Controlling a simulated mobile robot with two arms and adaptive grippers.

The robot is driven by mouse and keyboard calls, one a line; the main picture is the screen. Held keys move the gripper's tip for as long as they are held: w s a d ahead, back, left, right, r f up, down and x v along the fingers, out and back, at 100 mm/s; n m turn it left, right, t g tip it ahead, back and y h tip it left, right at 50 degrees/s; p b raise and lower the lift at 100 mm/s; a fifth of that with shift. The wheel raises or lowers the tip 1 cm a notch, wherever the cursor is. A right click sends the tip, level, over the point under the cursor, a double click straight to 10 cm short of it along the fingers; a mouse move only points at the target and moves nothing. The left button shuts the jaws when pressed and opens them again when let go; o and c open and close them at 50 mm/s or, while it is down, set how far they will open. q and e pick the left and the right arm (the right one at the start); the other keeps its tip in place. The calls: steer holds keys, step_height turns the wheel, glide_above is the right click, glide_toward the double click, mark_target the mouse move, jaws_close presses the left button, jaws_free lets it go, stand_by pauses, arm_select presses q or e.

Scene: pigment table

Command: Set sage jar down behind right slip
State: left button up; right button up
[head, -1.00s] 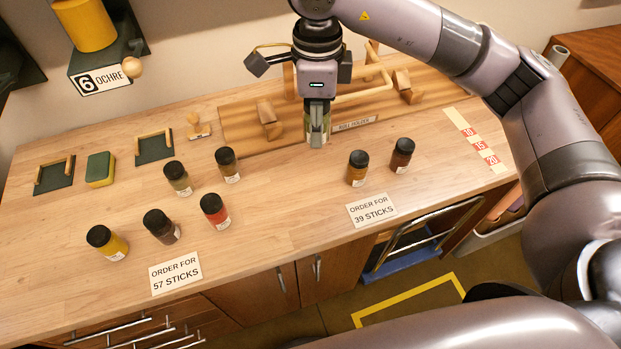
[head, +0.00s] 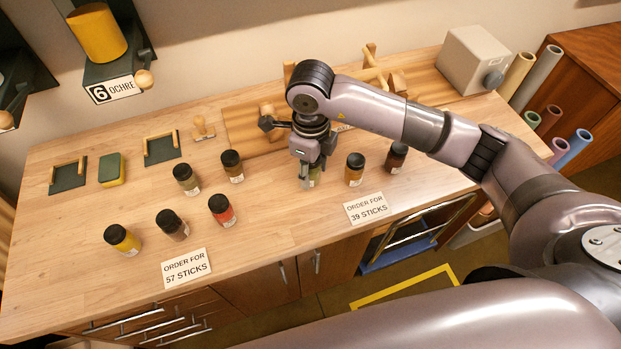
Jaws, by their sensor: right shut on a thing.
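My right gripper (head: 309,178) is shut on the sage jar (head: 315,176), a small jar of pale green that shows only in part between the fingers. It is low over the table, left of the ochre jar (head: 355,169) and behind and left of the right slip (head: 366,207), which reads "Order for 39 sticks". I cannot tell whether the jar touches the table. A dark red-brown jar (head: 396,157) stands right of the ochre one, also behind the right slip. My left gripper is not in view.
Several jars stand behind the left slip (head: 187,268): yellow (head: 122,240), dark brown (head: 172,224), red (head: 222,210), olive (head: 186,179) and brown (head: 232,167). A wooden holder (head: 240,118) and a grey box (head: 478,62) are at the back. The table's left front is bare.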

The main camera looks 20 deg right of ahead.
steer(key=p, duration=0.1)
glide_above(310, 194)
step_height(310, 194, down, 5)
steer(key=shift+f, duration=0.5)
steer(key=shift+f, duration=0.1)
steer(key=o, duration=0.8)
steer(key=shift+f, duration=0.1)
steer(key=shift+c, duration=0.2)
steer(key=o, duration=0.5)
